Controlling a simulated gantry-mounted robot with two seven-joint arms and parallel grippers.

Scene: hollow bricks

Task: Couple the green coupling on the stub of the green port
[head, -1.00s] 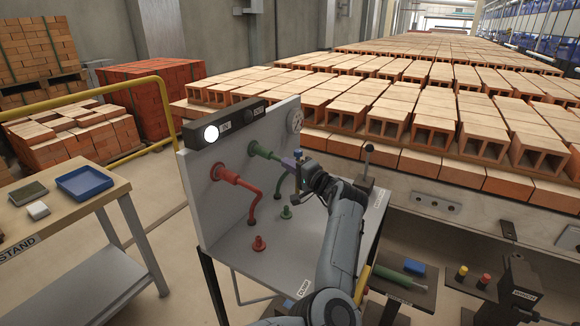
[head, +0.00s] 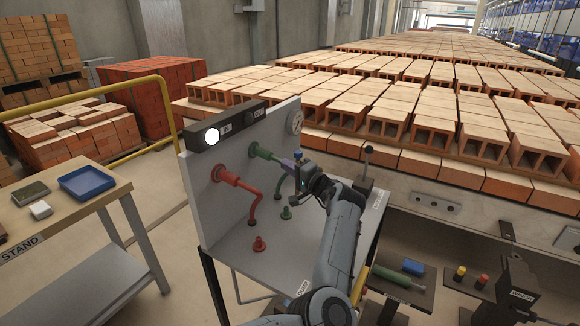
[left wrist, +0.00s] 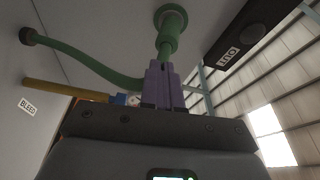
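The green port (head: 256,150) is on the upright grey panel, and its stub points out toward my left gripper (head: 290,163). In the left wrist view the port (left wrist: 172,20) is at the top, with green pipe running in line from it to my purple fingers (left wrist: 163,85). The fingers are close together around the green coupling end, which they mostly hide. I cannot tell whether the coupling is seated on the stub. A green hose (left wrist: 90,60) curves from the fingers to a round foot at the left. My right gripper is not in view.
A red port (head: 218,172) with a bent red hose (head: 252,205) is left of the green one. A loose red fitting (head: 259,243) stands on the grey bench. A lever (head: 367,165) rises to the right. A stand (head: 60,215) with a blue tray is at far left.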

